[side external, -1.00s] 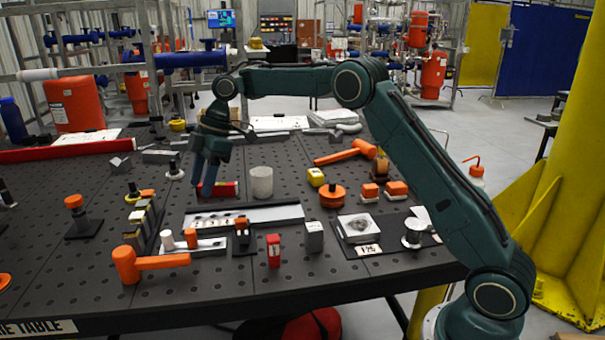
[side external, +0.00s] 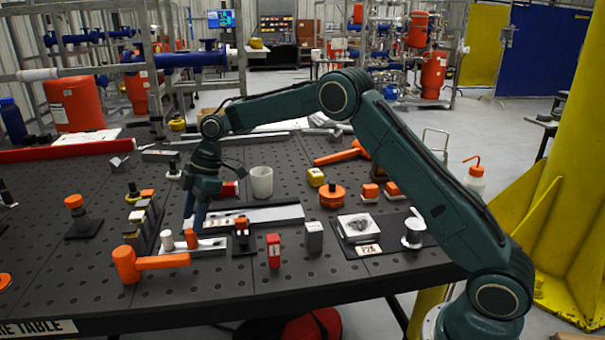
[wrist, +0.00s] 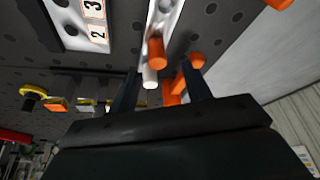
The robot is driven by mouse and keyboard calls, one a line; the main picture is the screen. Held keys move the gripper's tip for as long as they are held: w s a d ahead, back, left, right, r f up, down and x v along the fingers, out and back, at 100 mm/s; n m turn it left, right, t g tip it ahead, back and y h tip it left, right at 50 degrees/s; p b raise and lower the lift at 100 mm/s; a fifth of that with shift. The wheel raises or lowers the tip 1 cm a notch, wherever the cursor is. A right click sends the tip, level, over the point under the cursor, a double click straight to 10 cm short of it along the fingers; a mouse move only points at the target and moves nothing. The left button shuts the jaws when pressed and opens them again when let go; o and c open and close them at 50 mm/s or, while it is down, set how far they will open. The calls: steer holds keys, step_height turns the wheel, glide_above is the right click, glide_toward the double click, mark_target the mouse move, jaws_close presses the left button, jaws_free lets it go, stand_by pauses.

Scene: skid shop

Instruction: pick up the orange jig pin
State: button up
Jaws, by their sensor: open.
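The orange jig pin (side external: 190,239) stands upright on a narrow metal strip (side external: 210,246) toward the front left of the table. A white pin (side external: 167,240) stands beside it on the left. In the wrist view the orange pin (wrist: 157,53) and the white pin (wrist: 150,79) show between and beyond my fingers. My gripper (side external: 190,222) points down just above the orange pin, open and empty. In the wrist view my gripper (wrist: 162,80) has its two dark fingers spread apart. I cannot tell whether a finger touches either pin.
An orange hammer (side external: 150,263) lies just in front of the strip. A numbered plate (side external: 270,215) lies behind it. A black-and-orange part (side external: 242,234) is close on the right. A row of blocks (side external: 145,222) stands on the left. A grey cup (side external: 261,182) is further back.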

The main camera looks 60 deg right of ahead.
mark_target(190, 231)
steer(key=shift+f, duration=0.15)
steer(key=shift+x, duration=2.5)
steer(key=shift+w+d, duration=0.1)
steer(key=shift+c, duration=0.4)
jaws_close()
